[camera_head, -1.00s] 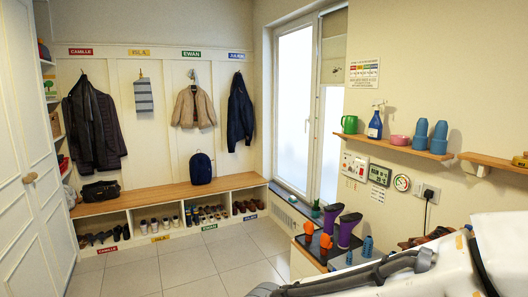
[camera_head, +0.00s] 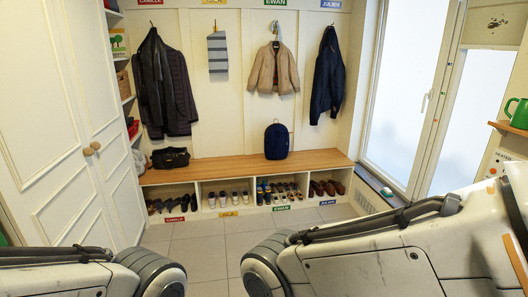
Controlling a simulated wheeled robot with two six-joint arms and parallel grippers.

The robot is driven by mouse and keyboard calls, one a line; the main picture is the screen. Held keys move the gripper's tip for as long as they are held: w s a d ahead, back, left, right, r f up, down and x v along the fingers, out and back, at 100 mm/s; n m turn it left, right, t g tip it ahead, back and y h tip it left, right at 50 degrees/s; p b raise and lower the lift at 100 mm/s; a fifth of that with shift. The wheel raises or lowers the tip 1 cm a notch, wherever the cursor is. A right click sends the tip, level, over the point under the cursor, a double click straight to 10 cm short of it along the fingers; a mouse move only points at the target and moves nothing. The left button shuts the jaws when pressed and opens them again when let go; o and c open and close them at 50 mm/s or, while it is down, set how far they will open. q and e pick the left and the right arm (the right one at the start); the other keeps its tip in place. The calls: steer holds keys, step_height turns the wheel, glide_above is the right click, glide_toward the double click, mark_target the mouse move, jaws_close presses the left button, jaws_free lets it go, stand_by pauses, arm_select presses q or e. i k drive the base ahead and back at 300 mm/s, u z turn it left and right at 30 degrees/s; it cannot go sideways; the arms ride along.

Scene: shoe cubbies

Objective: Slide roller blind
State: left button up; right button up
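The roller blind (camera_head: 492,25) is a beige panel at the top right, covering the upper part of the right-hand window pane (camera_head: 462,125). Its lower edge shows just above the bare glass, and its top is cut off by the frame. No cord or chain can be made out. My two arms come in at the bottom left and bottom right, well below the blind. Neither gripper is in view, so I cannot see whether they hold anything.
A wooden bench (camera_head: 240,168) with shoe cubbies stands along the back wall under hanging coats. A tall white cabinet (camera_head: 65,120) is on the left. A small shelf (camera_head: 510,129) with a green watering can (camera_head: 517,113) juts out at the right. The tiled floor (camera_head: 205,265) is clear.

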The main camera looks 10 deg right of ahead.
mark_target(502, 28)
steer(key=i, duration=2)
steer(key=z, duration=0.6)
steer(key=i, duration=1.75)
steer(key=z, duration=1.45)
steer(key=i, duration=1)
steer(key=z, duration=0.45)
